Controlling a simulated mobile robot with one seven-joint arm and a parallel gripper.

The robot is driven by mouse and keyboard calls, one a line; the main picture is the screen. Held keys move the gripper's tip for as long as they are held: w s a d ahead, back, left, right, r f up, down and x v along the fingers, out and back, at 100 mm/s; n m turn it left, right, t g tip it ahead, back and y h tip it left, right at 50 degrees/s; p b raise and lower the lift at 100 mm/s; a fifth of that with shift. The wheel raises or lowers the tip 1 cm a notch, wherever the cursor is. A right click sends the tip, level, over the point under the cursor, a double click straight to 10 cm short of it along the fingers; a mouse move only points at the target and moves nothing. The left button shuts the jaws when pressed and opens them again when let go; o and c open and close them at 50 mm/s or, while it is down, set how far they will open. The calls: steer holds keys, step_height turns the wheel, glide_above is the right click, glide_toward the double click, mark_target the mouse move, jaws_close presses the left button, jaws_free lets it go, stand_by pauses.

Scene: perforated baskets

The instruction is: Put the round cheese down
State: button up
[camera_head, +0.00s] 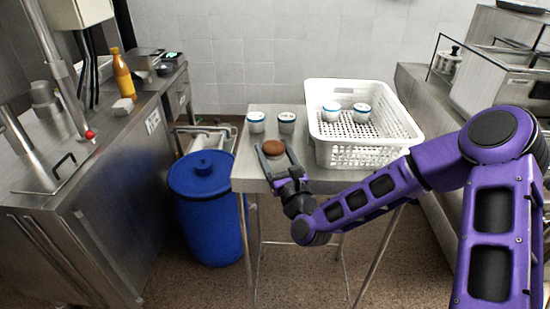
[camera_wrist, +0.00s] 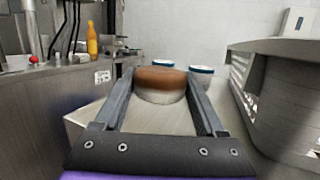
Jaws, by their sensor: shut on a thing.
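The round cheese (camera_head: 273,147) has a brown top and a paler side. It sits between the two fingers of my gripper (camera_head: 275,153), over the left part of the steel table (camera_head: 245,174). In the wrist view, the cheese (camera_wrist: 161,84) is upright between the fingertips of my gripper (camera_wrist: 161,88), which is shut on it. The table top (camera_wrist: 150,119) shows just beneath it. I cannot tell whether the cheese touches the table.
Two white tubs (camera_head: 256,122) (camera_head: 286,122) stand on the table just behind the cheese. A white perforated basket (camera_head: 361,156) holding two more tubs (camera_head: 331,112) (camera_head: 361,112) stands to the right. A blue barrel (camera_head: 207,210) stands left of the table.

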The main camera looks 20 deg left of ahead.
mark_target(274, 168)
step_height(274, 168, down, 2)
steer(key=shift+f, duration=0.15)
steer(key=shift+f+b, duration=0.7)
steer(key=shift+b, duration=0.1)
steer(key=o, duration=1.4)
steer(key=shift+s+f, duration=0.1)
steer(key=shift+f, duration=0.1)
steer(key=shift+c, duration=0.2)
steer(key=shift+d, duration=0.1)
steer(key=shift+r, duration=0.1)
steer(key=shift+r+p, duration=0.2)
steer(key=shift+p, duration=0.2)
steer(key=r+v, duration=0.1)
steer(key=v, duration=1)
steer(key=shift+s+d+b, duration=0.15)
steer(key=shift+s+b, duration=0.15)
